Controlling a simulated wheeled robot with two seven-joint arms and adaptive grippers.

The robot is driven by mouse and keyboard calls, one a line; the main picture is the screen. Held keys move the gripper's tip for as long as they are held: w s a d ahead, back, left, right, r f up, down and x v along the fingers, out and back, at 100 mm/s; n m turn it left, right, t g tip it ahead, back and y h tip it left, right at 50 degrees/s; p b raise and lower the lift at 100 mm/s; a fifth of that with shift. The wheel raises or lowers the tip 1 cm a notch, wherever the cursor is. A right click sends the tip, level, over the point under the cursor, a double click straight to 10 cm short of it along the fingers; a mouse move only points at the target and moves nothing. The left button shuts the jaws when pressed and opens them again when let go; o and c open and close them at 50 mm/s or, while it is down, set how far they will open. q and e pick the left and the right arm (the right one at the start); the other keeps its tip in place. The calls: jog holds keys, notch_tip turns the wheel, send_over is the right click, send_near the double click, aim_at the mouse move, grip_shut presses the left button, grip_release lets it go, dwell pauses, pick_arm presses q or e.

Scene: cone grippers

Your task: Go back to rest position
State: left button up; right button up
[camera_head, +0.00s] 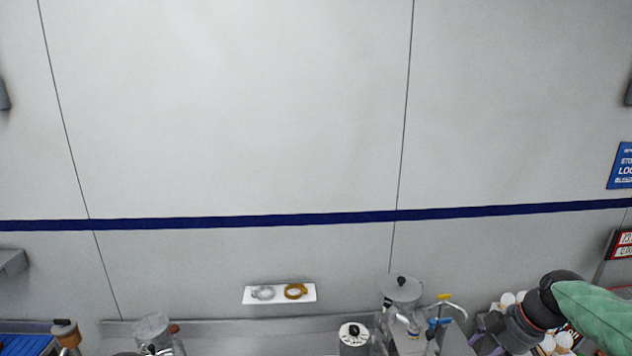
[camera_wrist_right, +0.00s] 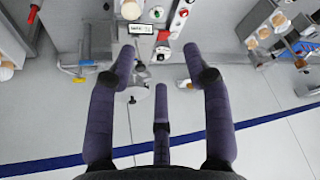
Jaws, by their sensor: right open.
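My right gripper (camera_wrist_right: 160,85) shows in the right wrist view with its dark purple fingers spread apart and nothing between them. In the head view my right gripper (camera_head: 488,335) is at the lower right, partly cut off by the bottom edge, at the end of my green-sleeved arm. It is in front of the counter equipment and beside several white cups. My left gripper does not show in either view.
A grinder (camera_head: 402,290) and a silver canister (camera_head: 354,338) stand at the bottom of the head view. White cups (camera_head: 563,340) sit at the lower right.

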jog(key=s+a+f+m+g, duration=0.1)
jog(key=a+f+m, duration=0.3)
jog(key=f, duration=1)
jog(key=s+a+f+m+g, duration=0.1)
jog(key=a+f+m, duration=0.1)
jog(key=a+f, duration=0.8)
jog(key=s+a+f+m+g, duration=0.1)
jog(key=s+a+f+m, duration=0.4)
jog(key=s+f, duration=0.55)
jog(key=s+a+f+m, duration=0.2)
jog(key=s+a+f, duration=0.4)
jog(key=s+f, duration=0.4)
pick_arm(q)
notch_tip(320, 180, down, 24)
jog(key=b, duration=2.3)
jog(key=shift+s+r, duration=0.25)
pick_arm(e)
jog(key=d+x, duration=0.2)
jog(key=x, duration=0.8)
jog(key=d+f+x, duration=0.1)
jog(key=d+x, duration=0.1)
jog(key=x, duration=0.8)
jog(key=shift+w+f+n+y, duration=0.3)
jog(key=shift+w+f, duration=0.15)
jog(key=shift+f, duration=0.1)
